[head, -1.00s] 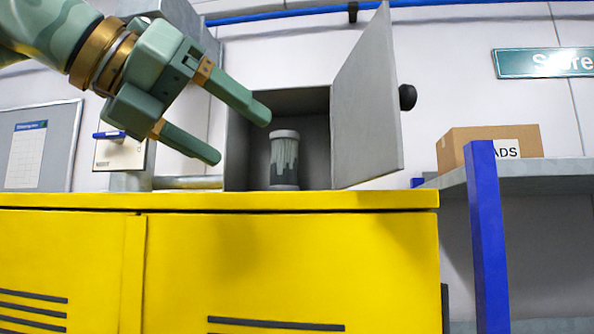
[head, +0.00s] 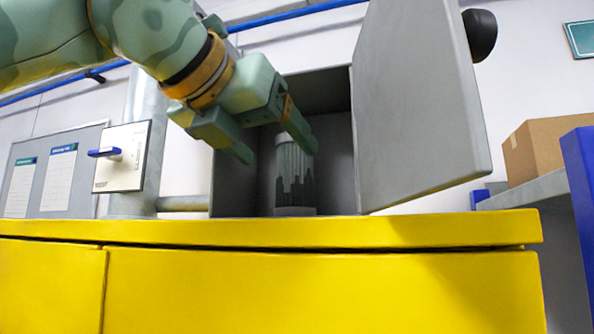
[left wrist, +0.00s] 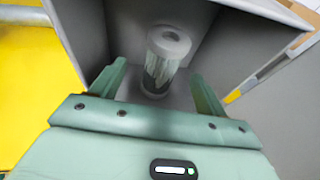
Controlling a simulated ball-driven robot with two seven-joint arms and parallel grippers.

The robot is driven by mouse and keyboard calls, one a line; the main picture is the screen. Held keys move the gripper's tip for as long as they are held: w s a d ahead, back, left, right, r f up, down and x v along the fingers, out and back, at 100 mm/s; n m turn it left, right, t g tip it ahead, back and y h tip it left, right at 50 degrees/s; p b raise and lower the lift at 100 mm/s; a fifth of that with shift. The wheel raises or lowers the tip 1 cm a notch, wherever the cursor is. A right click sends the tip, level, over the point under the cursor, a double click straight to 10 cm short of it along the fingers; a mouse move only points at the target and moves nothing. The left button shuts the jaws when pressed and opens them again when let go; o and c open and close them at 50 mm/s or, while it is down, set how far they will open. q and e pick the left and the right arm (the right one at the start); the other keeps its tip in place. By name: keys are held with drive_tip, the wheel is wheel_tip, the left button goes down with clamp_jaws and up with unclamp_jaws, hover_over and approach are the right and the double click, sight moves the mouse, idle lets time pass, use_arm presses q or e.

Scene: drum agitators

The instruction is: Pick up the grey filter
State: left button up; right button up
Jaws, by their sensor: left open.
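The grey filter (head: 295,180), a pleated cylinder with pale end caps and dark staining on its lower part, stands upright inside an open grey box (head: 360,120). In the left wrist view the filter (left wrist: 163,62) stands ahead, between the lines of the two fingers. My left gripper (head: 278,152) is open and empty, at the mouth of the box, with its fingertips pointing at the filter. The fingers appear short of the filter, and I see no contact. The filter's upper end is partly hidden behind a finger in the head view. My right gripper is not in view.
The box's door (head: 415,110) stands open to the right, with a black knob. A wall switch panel (head: 122,157) is to the left. A cardboard carton (head: 545,145) sits on a shelf at right.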

sight(284, 158)
use_arm(q)
drive_tip(key=shift+w+d+f, duration=0.15)
drive_tip(key=shift+w+d, duration=0.25)
drive_tip(key=shift+w, duration=0.2)
drive_tip(key=shift+w+d+f+p, duration=0.15)
drive_tip(key=shift+w+d+p, duration=0.15)
drive_tip(key=shift+p, duration=0.15)
drive_tip(key=p+x, duration=0.1)
drive_tip(key=x, duration=0.2)
drive_tip(key=shift+w+d+f, duration=0.15)
drive_tip(key=shift+w, duration=0.05)
drive_tip(key=shift+w+d+f, duration=0.1)
drive_tip(key=shift+w, duration=0.1)
drive_tip(key=shift+s, duration=0.15)
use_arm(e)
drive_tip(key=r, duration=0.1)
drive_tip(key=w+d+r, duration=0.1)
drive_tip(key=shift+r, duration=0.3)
use_arm(q)
drive_tip(key=c, duration=1.1)
drive_tip(key=shift+o, duration=0.2)
